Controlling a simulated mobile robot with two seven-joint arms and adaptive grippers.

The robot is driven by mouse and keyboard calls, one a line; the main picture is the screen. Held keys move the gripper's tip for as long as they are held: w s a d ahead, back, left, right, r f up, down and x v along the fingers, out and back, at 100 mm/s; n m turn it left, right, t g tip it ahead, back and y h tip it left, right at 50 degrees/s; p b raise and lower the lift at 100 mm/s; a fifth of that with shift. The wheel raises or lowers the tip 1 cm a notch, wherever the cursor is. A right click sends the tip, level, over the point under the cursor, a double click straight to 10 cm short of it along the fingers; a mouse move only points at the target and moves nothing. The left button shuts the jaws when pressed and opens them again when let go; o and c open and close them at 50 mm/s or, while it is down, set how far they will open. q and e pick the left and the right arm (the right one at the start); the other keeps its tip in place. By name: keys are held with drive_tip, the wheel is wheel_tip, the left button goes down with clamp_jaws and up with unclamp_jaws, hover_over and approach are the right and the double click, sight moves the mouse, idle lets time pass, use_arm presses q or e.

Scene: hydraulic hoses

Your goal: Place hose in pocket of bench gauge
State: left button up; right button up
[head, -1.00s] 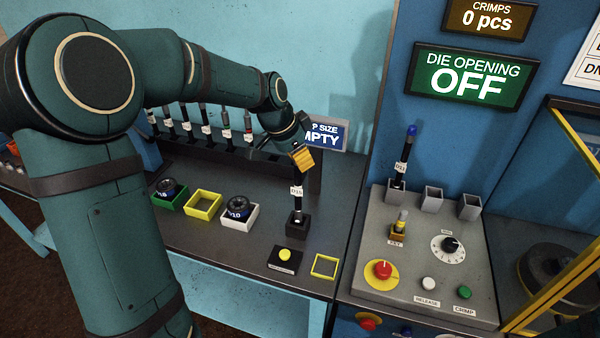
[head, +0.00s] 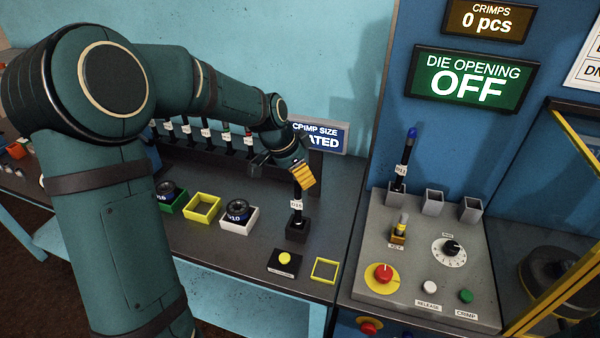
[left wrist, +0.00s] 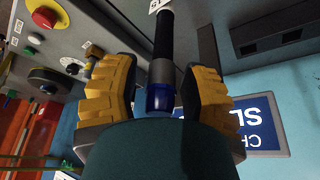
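A black hose (head: 298,192) with a white tag stands upright in the dark pocket of the bench gauge (head: 297,229). The gauge's blue sign (head: 323,137) is partly covered by my arm and shows "CRIMP SIZE" over a word ending in "ATED". My left gripper (head: 304,174) is at the top of this hose. In the left wrist view the yellow fingers of my left gripper (left wrist: 160,92) stand apart, one on each side of the hose's metal and blue end (left wrist: 159,88), with a gap at each side. My right gripper is out of view.
A rack (head: 215,150) of upright hoses stands behind. Green, yellow and white trays (head: 202,208) and a yellow button box (head: 285,262) lie in front. At right, a grey control panel (head: 380,275) holds a blue-tipped hose (head: 408,160), beside two empty sockets.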

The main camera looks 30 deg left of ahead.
use_arm(q)
drive_tip(key=shift+r, duration=0.3)
drive_tip(key=p+v, duration=0.1)
drive_tip(key=v, duration=1)
drive_tip(key=shift+r, duration=0.35)
drive_tip(key=shift+s+a, duration=0.1)
drive_tip(key=shift+s, duration=0.05)
